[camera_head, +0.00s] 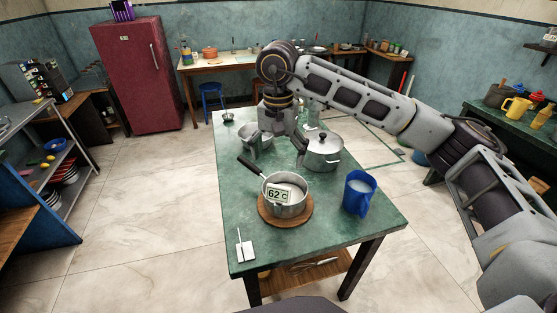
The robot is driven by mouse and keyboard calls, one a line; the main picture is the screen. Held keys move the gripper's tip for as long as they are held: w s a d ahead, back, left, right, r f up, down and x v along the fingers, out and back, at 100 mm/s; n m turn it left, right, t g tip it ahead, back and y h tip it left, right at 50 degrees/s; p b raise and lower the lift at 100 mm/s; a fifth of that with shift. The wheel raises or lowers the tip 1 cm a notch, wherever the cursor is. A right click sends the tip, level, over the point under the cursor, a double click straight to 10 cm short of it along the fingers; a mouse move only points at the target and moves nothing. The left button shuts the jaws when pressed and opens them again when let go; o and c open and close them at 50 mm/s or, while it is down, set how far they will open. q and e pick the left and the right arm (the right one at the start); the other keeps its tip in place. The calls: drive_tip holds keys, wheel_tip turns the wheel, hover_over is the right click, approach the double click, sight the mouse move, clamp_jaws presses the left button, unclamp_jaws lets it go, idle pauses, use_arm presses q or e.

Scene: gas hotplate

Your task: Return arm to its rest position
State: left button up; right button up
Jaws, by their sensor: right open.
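My right arm reaches in from the right over the green table (245,243). Its gripper (277,150) points down above the far half of the table, fingers spread and with nothing seen between them. A lidded metal pot (324,153) stands just right of the gripper; I cannot tell whether they touch. A saucepan (286,207) with a dark handle sits nearer, on a round wooden board (263,213), with a "62 C" readout showing on it. My left gripper is not in view.
A blue jug (359,192) stands near the table's right edge. A small white item (245,249) lies at the near left corner. A metal vessel behind the gripper is partly hidden. Clear floor lies left of the table; a red fridge (140,75) stands at the back left.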

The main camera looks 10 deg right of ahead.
idle(0.4)
wheel_tip(320, 180, up, 9)
drive_tip(key=p, duration=0.9)
drive_tip(key=shift+r+p, duration=0.5)
